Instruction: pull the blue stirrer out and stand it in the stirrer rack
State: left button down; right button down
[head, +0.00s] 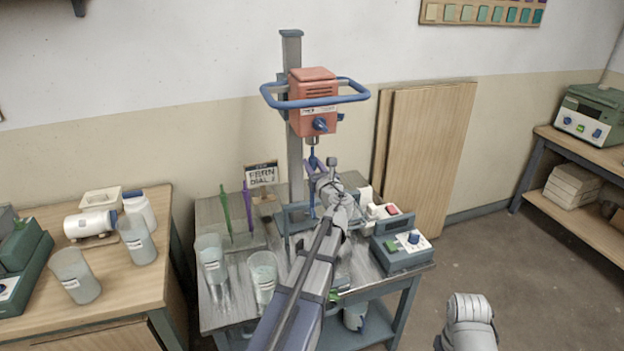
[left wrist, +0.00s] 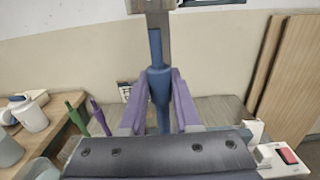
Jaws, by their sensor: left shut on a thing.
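The blue stirrer (head: 312,157) stands upright under the orange mixer head (head: 315,95). My left gripper (head: 316,174) is shut on it. In the left wrist view the blue stirrer (left wrist: 158,85) stands between the two purple fingers, with its thin upper end sticking up above them. Whether that end touches the mixer's chuck is hard to tell. Its lower part is partly hidden by my arm. The stirrer rack (head: 247,244) is at the left back of the table, with a green stirrer (head: 225,212) and a purple stirrer (head: 247,208) standing in it.
Clear buckets (head: 211,258) (head: 263,276) stand at the table's front left. A grey box with a green button (head: 402,252) is at the right. A small sign (head: 262,174) stands behind the rack. The mixer's blue ring handle (head: 353,97) juts out above my left gripper.

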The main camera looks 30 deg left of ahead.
pick_arm(q)
jog(key=v, duration=1)
jog(key=shift+s+d, duration=0.25)
jog(key=shift+s, duration=0.05)
dwell(0.7)
dwell(0.6)
